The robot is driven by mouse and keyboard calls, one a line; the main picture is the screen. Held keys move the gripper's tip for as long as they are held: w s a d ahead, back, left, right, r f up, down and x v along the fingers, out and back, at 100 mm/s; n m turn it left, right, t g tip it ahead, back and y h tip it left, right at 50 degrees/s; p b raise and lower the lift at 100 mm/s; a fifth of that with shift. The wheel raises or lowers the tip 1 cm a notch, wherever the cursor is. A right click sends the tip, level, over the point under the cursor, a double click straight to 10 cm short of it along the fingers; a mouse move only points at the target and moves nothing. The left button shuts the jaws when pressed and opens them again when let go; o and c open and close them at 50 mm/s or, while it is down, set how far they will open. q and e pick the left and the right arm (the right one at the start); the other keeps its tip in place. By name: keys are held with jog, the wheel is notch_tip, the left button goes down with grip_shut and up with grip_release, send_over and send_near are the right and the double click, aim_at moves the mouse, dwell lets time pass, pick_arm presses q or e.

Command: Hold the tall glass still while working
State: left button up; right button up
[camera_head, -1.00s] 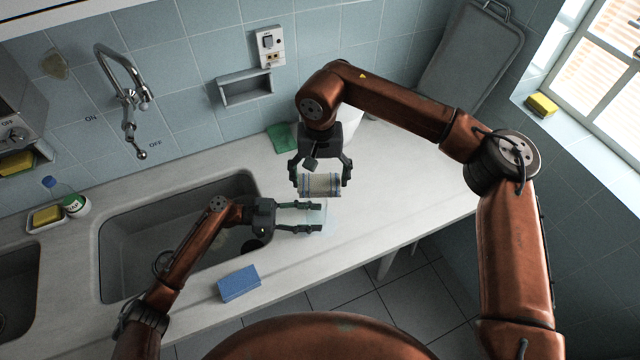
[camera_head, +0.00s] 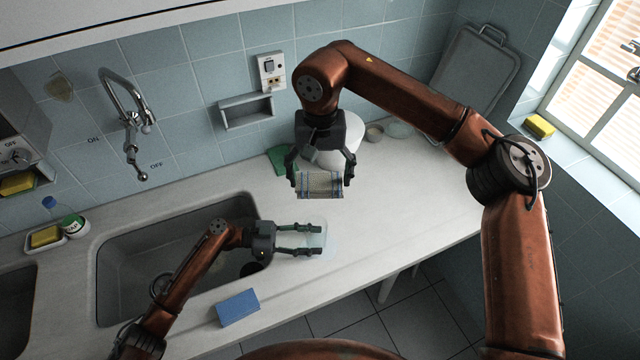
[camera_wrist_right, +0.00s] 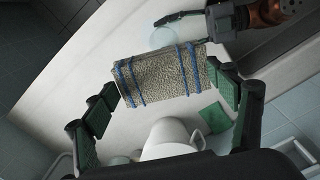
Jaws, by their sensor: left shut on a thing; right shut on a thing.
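The tall glass (camera_head: 317,238) is clear and hard to make out. My left gripper (camera_head: 305,240) is shut on it, with one finger on each side, over the counter just right of the sink. My right gripper (camera_head: 320,178) is shut on a beige cloth roll (camera_head: 320,186) with blue bands and holds it above and behind the glass, apart from it. In the right wrist view the cloth roll (camera_wrist_right: 163,78) spans between the two fingers. The glass (camera_wrist_right: 163,38) shows beyond it, beside the left gripper (camera_wrist_right: 182,28). I cannot tell if the glass touches the counter.
A white container (camera_head: 342,150) and a green cloth (camera_head: 280,158) are behind the right gripper. A blue sponge (camera_head: 238,307) lies at the counter's front edge. The sink (camera_head: 120,260) is left, with a tap (camera_head: 130,110) above.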

aim_at(342, 181)
jog(key=shift+r, duration=0.7)
jog(key=shift+d, duration=2.5)
pick_arm(q)
jog(key=o, duration=0.9)
jog(key=shift+o, duration=0.2)
jog(key=shift+a, duration=0.1)
